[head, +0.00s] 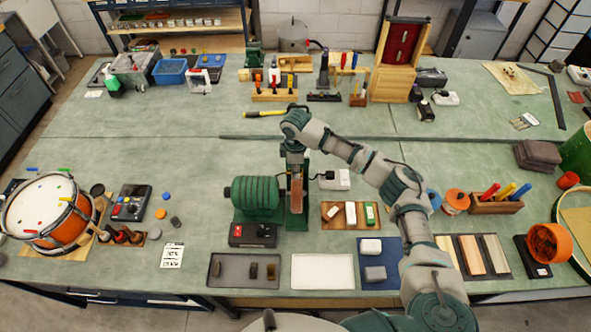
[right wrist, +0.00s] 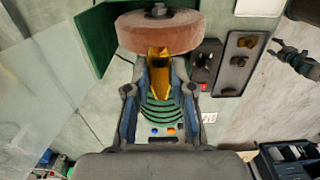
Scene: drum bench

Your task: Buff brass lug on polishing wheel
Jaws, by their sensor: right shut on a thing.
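My right gripper (head: 296,150) reaches down over the bench grinder from the right in the head view. In the right wrist view its fingers (right wrist: 159,88) are shut on the brass lug (right wrist: 158,68), a gold-coloured piece standing out beyond the fingertips. The lug's far end is at the edge of the reddish-brown polishing wheel (right wrist: 158,32); I cannot tell whether they touch. In the head view the wheel (head: 297,192) sits right of the ribbed green motor (head: 255,192), and the lug is hidden. A dark gripper, likely my left one (right wrist: 295,62), shows at the right wrist view's right edge.
A black control box (head: 252,235) stands before the motor. A dark tray (head: 230,270) with small blocks and an empty white tray (head: 322,272) lie at the front. A wooden board with bars (head: 350,215) is right of the wheel. A drum (head: 45,212) stands far left.

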